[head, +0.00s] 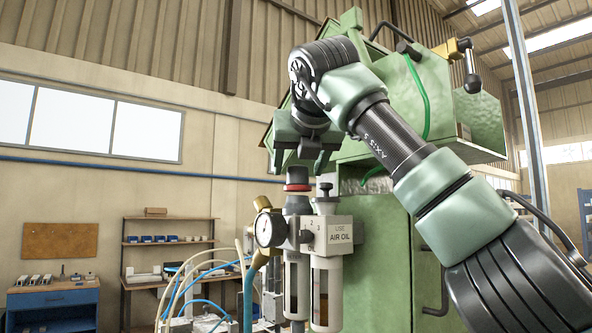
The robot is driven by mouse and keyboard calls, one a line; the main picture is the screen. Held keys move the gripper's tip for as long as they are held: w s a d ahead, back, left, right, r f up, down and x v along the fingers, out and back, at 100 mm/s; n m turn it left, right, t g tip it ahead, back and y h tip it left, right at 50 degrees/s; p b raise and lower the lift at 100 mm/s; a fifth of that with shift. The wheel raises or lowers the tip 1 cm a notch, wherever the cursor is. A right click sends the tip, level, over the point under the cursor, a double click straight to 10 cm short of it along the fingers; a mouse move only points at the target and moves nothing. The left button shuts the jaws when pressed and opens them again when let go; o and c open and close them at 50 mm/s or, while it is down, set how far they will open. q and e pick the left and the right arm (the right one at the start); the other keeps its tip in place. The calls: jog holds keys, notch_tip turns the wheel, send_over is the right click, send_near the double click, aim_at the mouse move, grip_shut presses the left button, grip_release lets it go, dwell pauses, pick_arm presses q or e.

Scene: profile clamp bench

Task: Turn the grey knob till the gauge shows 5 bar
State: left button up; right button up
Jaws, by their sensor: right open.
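The grey knob (297,176) is dark, with a red ring below it, and stands upright on top of the left-hand unit of the air service set. The round gauge (270,229) with a white face and dark rim sits on the front left of that unit; its reading is too small to tell. My right gripper (301,167) points down from above with its fingers open. Its fingertips are just above the knob and to either side of it in the picture; I cannot tell whether they touch it. My left gripper is not in view.
The lubricator (333,236), marked "AIR OIL", stands close on the right with a small dark cap on top. The green machine (376,255) is right behind. Hoses (176,290) curve at the lower left. A shelf (168,243) and blue cabinet (53,304) stand farther back.

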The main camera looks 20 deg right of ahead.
jog(key=shift+w+d+p, duration=0.15)
jog(key=shift+w+p, duration=0.15)
jog(key=shift+w+f, duration=0.2)
jog(key=shift+w, duration=0.1)
jog(key=shift+w+d+f, duration=0.1)
jog(key=shift+w+f, duration=0.1)
jog(key=shift+w, duration=0.1)
jog(key=shift+w+f, duration=0.2)
jog(key=shift+w, duration=0.2)
jog(key=shift+c, duration=0.3)
jog(key=shift+s+r, duration=0.1)
jog(key=shift+s, duration=0.05)
jog(key=c, duration=0.5)
grip_shut()
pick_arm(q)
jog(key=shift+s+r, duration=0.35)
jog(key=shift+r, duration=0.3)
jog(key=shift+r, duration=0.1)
pick_arm(e)
jog(key=shift+n+y, duration=0.3)
